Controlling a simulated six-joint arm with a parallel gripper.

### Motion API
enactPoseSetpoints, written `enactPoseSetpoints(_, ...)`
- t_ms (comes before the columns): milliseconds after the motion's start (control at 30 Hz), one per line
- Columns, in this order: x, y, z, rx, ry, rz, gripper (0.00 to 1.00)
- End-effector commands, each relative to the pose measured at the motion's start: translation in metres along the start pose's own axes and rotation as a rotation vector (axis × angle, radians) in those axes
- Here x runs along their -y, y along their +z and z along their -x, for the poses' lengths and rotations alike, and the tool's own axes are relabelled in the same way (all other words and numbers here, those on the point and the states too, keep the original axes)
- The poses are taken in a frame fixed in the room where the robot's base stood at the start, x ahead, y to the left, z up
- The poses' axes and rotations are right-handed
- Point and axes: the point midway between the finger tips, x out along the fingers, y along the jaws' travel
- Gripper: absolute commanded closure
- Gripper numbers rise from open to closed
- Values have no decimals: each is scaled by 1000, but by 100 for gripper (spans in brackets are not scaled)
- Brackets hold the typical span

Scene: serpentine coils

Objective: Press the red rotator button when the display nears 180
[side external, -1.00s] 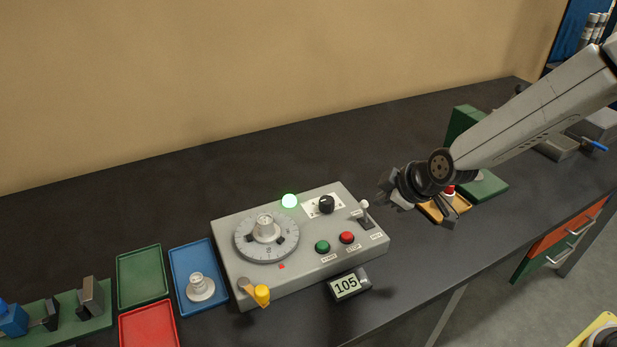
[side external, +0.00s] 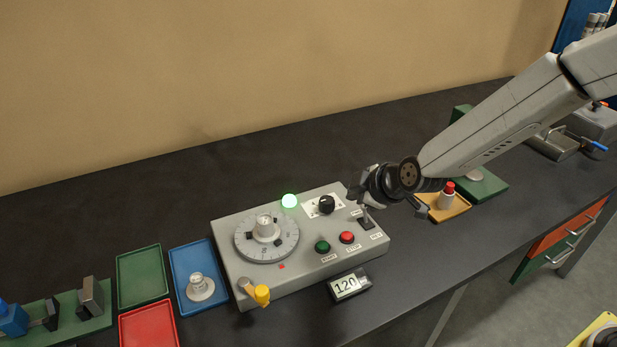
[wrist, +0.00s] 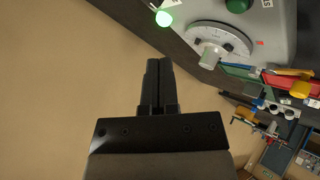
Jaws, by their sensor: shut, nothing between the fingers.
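The red button (side external: 347,237) sits on the front right of a grey control box (side external: 300,270), right of a green button (side external: 322,247). My gripper (side external: 358,190) is shut and empty, above the back right of the box near the lever, apart from the red button. In the wrist view the closed fingers (wrist: 158,68) show; the red button is not visible there.
A lit green lamp (side external: 289,201), a black knob (side external: 326,204) and a lever (side external: 365,218) stand on the box. A yellow-handled part (side external: 261,295) juts at its front left. Blue (side external: 182,258), green (side external: 141,250) and red (side external: 150,325) trays lie left; an orange tray (side external: 436,213) lies right.

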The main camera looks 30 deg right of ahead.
Motion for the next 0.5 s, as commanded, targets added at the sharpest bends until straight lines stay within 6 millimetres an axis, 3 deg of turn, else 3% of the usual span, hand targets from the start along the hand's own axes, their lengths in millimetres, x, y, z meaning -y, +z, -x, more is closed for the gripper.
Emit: enactPoseSetpoints(500,21,21,-28,2,-2,0,100)
